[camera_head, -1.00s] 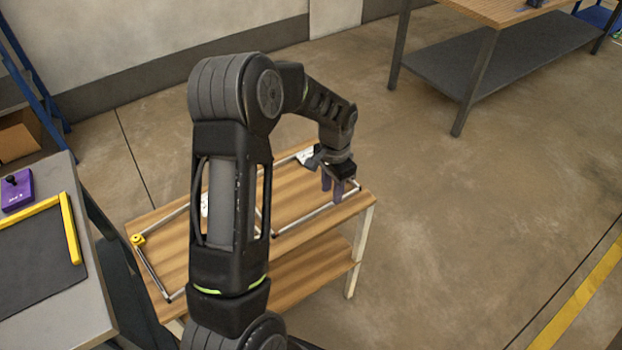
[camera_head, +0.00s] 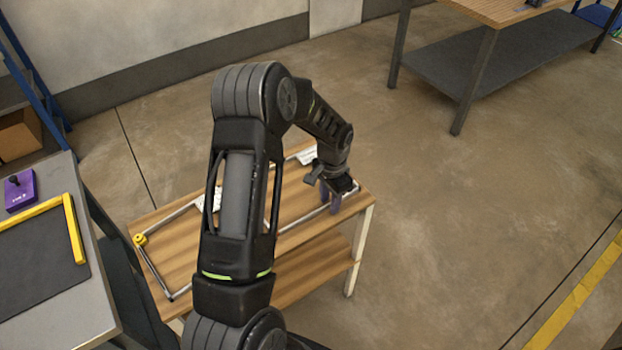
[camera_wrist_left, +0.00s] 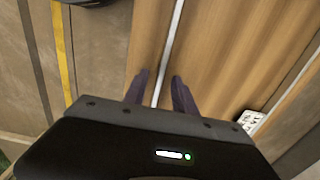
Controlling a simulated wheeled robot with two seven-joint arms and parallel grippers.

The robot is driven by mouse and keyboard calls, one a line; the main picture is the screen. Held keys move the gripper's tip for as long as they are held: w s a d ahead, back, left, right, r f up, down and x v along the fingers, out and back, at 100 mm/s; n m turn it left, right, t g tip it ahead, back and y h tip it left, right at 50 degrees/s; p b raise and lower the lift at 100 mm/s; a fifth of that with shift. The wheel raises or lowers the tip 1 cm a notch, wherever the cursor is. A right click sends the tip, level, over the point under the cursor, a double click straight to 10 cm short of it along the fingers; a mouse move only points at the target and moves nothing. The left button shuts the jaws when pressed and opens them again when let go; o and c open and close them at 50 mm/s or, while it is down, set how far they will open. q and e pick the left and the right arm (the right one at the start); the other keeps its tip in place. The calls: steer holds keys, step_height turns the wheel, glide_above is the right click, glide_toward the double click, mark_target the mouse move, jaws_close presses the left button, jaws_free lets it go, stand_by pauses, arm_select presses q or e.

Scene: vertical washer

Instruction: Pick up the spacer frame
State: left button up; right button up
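The spacer frame (camera_head: 153,268) is a thin silver rectangular frame with a crossbar, lying on the wooden tabletop of a small cart. My left arm hides part of its middle. My left gripper (camera_head: 336,200) is at the frame's right end, low over the tabletop, with its purple fingers pointing down. In the left wrist view, the open gripper (camera_wrist_left: 161,92) has one silver bar of the frame (camera_wrist_left: 170,45) running between its two fingers, with a gap on each side. My right gripper is not in view.
White labelled pieces (camera_head: 307,155) lie by the frame, and a yellow round item (camera_head: 140,239) sits at its left corner. A grey bench (camera_head: 60,310) with a purple box (camera_head: 20,190) stands at left. Another table (camera_head: 500,60) stands at the back right. Floor on the right is clear.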

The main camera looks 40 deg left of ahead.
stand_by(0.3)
arm_select(q)
jaws_close()
stand_by(0.6)
